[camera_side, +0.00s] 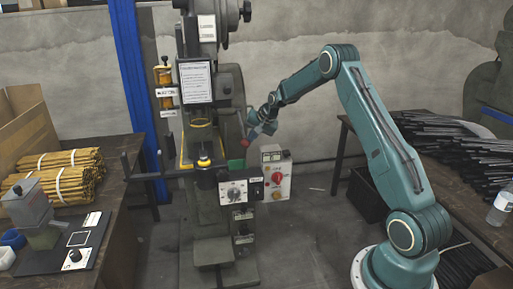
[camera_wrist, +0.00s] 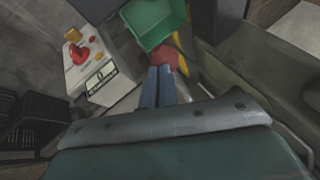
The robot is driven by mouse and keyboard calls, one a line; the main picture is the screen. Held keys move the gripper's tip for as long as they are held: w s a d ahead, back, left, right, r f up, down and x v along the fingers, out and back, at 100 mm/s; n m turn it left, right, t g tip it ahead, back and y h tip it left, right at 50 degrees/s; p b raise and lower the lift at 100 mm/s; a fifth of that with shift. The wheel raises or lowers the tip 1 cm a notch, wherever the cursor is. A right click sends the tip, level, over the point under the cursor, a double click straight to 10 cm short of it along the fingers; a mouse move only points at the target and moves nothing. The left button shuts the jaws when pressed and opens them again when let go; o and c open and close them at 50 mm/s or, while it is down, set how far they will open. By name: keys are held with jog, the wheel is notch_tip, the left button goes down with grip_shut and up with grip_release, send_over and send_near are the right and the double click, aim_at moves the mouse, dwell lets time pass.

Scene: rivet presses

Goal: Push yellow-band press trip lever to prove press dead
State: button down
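The press (camera_side: 208,215) stands mid-picture in the side view, with yellow bands and edging (camera_side: 202,124) around its working area. A red round knob (camera_side: 245,143), apparently the trip lever's end, sits at its right side. In the wrist view the red knob (camera_wrist: 165,57) lies just beyond my fingertips. My gripper (camera_side: 252,134) is at the knob in the side view; its two grey-blue fingers (camera_wrist: 158,72) are side by side and shut, with nothing seen between them. I cannot tell whether they touch the knob. The lever's shaft is mostly hidden.
A green bin (camera_side: 236,165) sits just below the knob. A control box (camera_side: 276,172) with a red switch stands right of the press; it also shows in the wrist view (camera_wrist: 92,60). Benches (camera_side: 120,200) with rod bundles flank the press. Bare floor lies in front.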

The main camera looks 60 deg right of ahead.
jog(key=s+f+v, duration=0.1)
jog(key=v, duration=1.2)
jog(key=shift+s+a, duration=0.25)
dwell(0.6)
